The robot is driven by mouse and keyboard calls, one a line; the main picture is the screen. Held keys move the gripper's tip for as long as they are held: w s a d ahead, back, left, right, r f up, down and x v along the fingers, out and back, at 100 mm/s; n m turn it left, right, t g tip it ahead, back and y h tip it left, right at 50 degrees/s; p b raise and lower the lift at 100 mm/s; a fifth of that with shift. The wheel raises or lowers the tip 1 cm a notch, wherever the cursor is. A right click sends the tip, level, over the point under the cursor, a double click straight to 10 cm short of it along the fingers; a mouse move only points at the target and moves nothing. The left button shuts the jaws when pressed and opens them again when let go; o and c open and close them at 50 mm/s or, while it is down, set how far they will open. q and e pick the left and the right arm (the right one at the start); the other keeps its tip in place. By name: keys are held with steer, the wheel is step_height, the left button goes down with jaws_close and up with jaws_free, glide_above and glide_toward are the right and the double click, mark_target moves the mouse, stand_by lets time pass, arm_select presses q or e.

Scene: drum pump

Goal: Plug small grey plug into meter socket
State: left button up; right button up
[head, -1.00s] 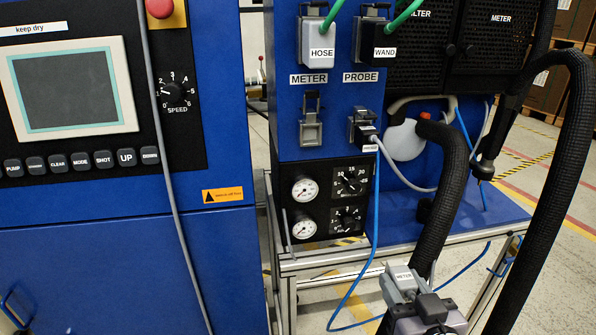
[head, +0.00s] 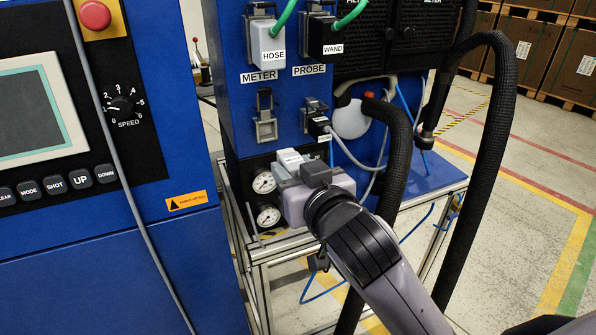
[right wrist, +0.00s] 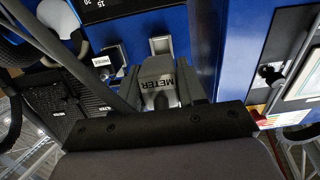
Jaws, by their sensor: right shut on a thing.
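The small grey plug (head: 290,158), labelled METER, is in my right gripper (head: 308,182), which is shut on it. It is in front of the blue cabinet, below the meter socket (head: 265,122) and beside the gauges. The meter socket is grey, empty, with its latch up, under the METER label. In the right wrist view the plug (right wrist: 164,80) points toward the socket (right wrist: 161,46), with a visible gap between them. My left gripper is not in view.
A black plug (head: 319,124) sits in the socket right of the meter socket. The HOSE plug (head: 266,43) and WAND plug (head: 325,37) with green cables are above. A thick black hose (head: 395,165) runs close on the right. Gauges (head: 268,216) are behind the plug.

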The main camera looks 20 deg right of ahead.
glide_toward(264, 131)
stand_by(0.5)
steer(key=shift+w+f, duration=0.15)
steer(key=shift+w, duration=1.05)
steer(key=shift+w+f, duration=0.2)
steer(key=shift+w, duration=1.05)
stand_by(2.9)
steer(key=o, duration=1.2)
steer(key=shift+o, duration=0.2)
steer(key=shift+s+d+r, duration=0.1)
steer(key=shift+s+r, duration=0.1)
steer(key=shift+s, duration=1.3)
steer(key=shift+s+r, duration=0.2)
steer(key=shift+s, duration=1.3)
steer(key=shift+s+r, duration=0.2)
steer(key=shift+s, duration=1.25)
